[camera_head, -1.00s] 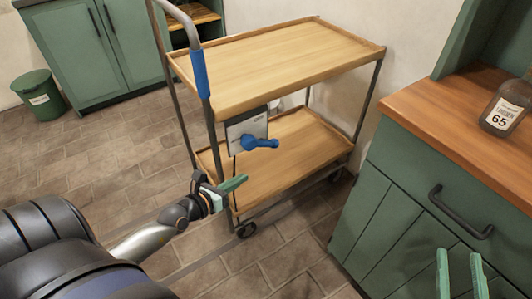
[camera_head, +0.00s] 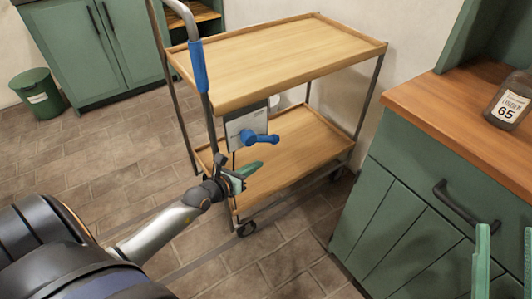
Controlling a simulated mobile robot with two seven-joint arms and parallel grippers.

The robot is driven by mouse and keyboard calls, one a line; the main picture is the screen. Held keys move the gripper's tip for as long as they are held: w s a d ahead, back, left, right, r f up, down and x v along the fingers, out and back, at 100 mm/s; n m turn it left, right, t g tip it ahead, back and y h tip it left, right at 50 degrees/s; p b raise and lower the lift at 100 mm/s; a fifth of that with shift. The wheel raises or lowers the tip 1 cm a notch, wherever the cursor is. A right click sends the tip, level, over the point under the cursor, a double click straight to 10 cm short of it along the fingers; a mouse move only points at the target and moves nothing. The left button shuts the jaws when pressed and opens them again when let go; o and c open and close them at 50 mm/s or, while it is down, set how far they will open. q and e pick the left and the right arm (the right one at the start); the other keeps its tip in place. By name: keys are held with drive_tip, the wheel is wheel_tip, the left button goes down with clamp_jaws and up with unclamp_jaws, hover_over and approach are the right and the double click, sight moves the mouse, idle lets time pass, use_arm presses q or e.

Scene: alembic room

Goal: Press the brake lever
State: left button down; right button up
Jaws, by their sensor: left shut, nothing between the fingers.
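The blue brake lever (camera_head: 261,138) sits on a grey plate (camera_head: 243,122) on the near end of the wooden cart, between its two shelves. Its arm points right, roughly level. My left gripper (camera_head: 252,168) is shut and empty, with its green fingers pointing right. In the picture it is just below the lever, with a gap between them. My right gripper (camera_head: 504,262) is at the bottom right corner, with its two green fingers apart and nothing between them; it is partly cut off by the frame.
The cart has an upper shelf (camera_head: 285,62), a lower shelf (camera_head: 310,140), a blue-gripped handle (camera_head: 198,66) and wheels (camera_head: 246,228). A green cabinet (camera_head: 400,215) stands at the right with a bottle (camera_head: 510,100) on top. A green bin (camera_head: 38,94) stands far left. Floor left of the cart is clear.

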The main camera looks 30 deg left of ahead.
sight(260, 137)
use_arm(q)
drive_tip(key=w+b, duration=0.1)
drive_tip(key=w, duration=0.5)
drive_tip(key=shift+w+r, duration=0.15)
drive_tip(key=shift+r, duration=0.3)
use_arm(e)
drive_tip(key=shift+s+a+r+n+y, duration=0.15)
drive_tip(key=shift+s+r+n+y, duration=0.85)
drive_tip(key=shift+y, duration=0.2)
drive_tip(key=shift+s+a+r+n+y, duration=0.15)
drive_tip(key=shift+s+r+n+y, duration=0.8)
drive_tip(key=shift+y, duration=0.25)
use_arm(q)
drive_tip(key=shift+b, duration=0.4)
